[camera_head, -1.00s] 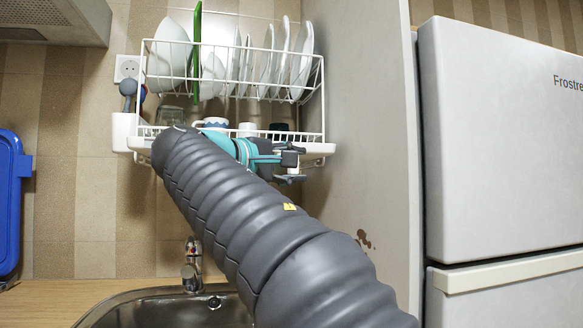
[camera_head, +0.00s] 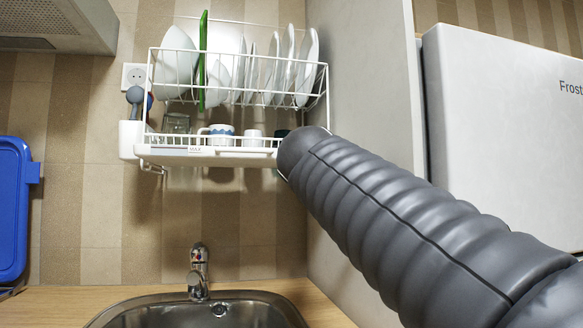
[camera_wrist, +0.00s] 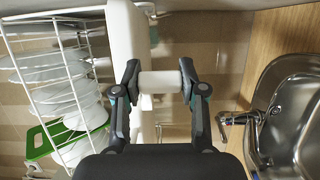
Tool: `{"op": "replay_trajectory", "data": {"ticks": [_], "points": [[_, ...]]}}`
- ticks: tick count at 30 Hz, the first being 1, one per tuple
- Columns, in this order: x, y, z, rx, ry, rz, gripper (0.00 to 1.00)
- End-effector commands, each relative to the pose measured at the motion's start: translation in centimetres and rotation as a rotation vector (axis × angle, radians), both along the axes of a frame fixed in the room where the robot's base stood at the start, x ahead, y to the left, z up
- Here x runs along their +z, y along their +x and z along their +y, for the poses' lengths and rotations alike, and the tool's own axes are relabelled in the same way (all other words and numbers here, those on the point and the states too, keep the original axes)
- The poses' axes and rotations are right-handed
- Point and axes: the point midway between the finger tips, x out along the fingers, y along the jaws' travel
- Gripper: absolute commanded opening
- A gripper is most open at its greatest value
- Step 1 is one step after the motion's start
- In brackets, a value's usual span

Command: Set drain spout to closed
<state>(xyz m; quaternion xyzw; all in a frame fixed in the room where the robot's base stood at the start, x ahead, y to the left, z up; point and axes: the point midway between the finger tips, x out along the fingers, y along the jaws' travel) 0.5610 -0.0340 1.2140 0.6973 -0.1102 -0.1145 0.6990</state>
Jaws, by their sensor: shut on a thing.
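A white dish rack (camera_head: 236,98) hangs on the tiled wall above the sink. Its white drip tray (camera_head: 205,152) runs along the bottom and also shows in the wrist view (camera_wrist: 124,35). The drain spout (camera_wrist: 160,83) is a short white cylinder beside the tray in the wrist view. My gripper (camera_wrist: 160,78) is shut on it, with one dark finger at each end of the visible part. In the head view my arm covers the tray's right end, and the gripper and spout are hidden there.
A steel sink (camera_head: 200,315) with a tap (camera_head: 198,270) lies below, set in a wooden counter. A grey panel (camera_head: 368,85) and a white fridge (camera_head: 500,130) stand close on the right. Plates, cups and a green board (camera_head: 202,60) fill the rack.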

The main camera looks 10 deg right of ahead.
Motion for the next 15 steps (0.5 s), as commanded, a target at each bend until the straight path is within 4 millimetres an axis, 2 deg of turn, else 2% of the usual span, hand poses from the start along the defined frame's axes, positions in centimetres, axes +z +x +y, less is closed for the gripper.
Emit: {"op": "replay_trajectory", "data": {"ticks": [15], "points": [[-0.17, 0.31, -0.24, 0.056, 0.003, -0.004, 0.06]]}}
